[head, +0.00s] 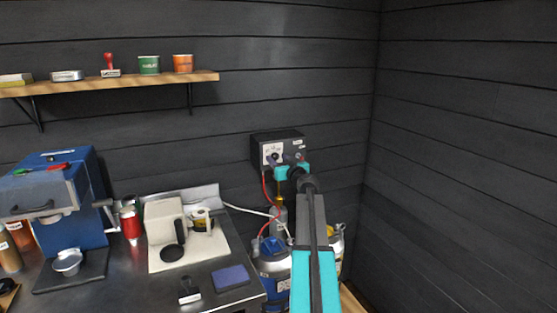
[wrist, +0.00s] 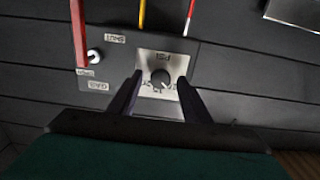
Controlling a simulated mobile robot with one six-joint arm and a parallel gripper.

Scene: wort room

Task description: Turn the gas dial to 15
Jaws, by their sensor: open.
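The gas dial (wrist: 160,78) is a small dark round knob on a pale metal plate (wrist: 150,63) marked PSI, which shows upside down in the wrist view. Its pointer and scale figures are too small to read for sure. The plate is on a dark control box (head: 277,138) on the back wall, where the dial (head: 273,157) also shows. My gripper (wrist: 159,80) is open, with one dark finger on each side of the dial. I cannot tell whether either finger touches it. In the head view my wrist (head: 292,171) covers the lower right of the box.
A red hose (head: 265,188) and a yellow one hang below the box towards blue kegs (head: 272,256). A steel counter (head: 130,275) at left holds a blue machine (head: 75,200) and a white grinder-like device (head: 164,220). A wooden shelf (head: 125,83) is above.

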